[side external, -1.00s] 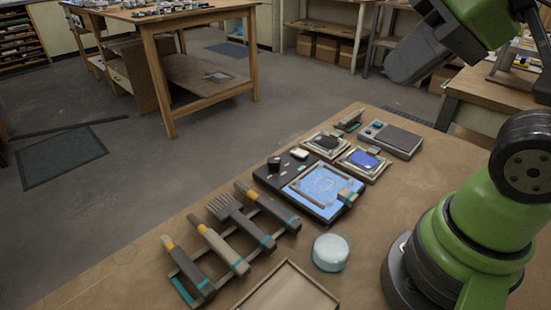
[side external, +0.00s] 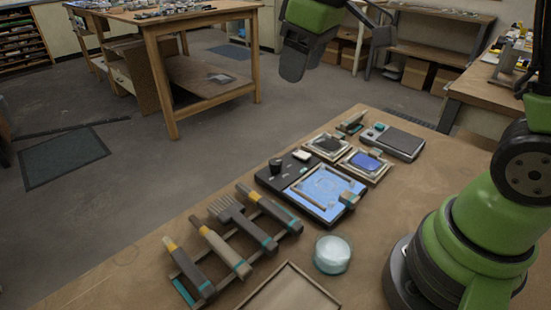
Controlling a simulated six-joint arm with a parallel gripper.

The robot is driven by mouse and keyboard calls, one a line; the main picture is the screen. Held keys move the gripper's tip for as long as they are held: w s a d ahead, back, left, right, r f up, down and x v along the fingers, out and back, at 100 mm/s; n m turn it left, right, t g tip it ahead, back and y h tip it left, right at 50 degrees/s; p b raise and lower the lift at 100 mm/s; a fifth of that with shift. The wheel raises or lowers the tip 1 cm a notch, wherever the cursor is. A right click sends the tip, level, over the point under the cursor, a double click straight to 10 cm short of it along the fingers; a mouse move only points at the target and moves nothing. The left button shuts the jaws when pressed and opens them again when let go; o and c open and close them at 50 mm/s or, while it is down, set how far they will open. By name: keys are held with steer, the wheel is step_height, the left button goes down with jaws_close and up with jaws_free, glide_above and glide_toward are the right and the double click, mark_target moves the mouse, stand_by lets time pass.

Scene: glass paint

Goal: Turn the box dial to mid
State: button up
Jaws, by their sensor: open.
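The box (side external: 328,208) is a dark, flat unit with a lit blue panel on top, lying in the middle of the workbench. Its dial (side external: 276,166) looks like a small dark knob standing on the far left corner of the box. Its setting is too small to read. A small white block (side external: 301,156) sits beside the dial. My gripper (side external: 292,72) is in the air at the top of the view, well above and apart from the box. It is seen side-on, with nothing visible in it.
A rack of brushes and tools (side external: 222,240) lies left of the box. A round glass jar (side external: 332,254) and an empty wooden tray (side external: 290,292) are in front. Two small framed trays, one with blue (side external: 365,161), and a scale (side external: 398,142) lie behind right.

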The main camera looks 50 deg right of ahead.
steer(key=w+d+f+n+g, duration=0.1)
steer(key=w+f+n+g, duration=0.1)
steer(key=w+f, duration=0.35)
steer(key=n+g, duration=0.1)
steer(key=n, duration=0.2)
glide_toward(275, 161)
steer(key=shift+h, duration=0.4)
steer(key=f, duration=0.9)
steer(key=shift+w+a+f, duration=0.1)
steer(key=shift+a+f, duration=0.15)
steer(key=shift+a, duration=0.05)
steer(key=shift+c, duration=0.2)
steer(key=c, duration=0.9)
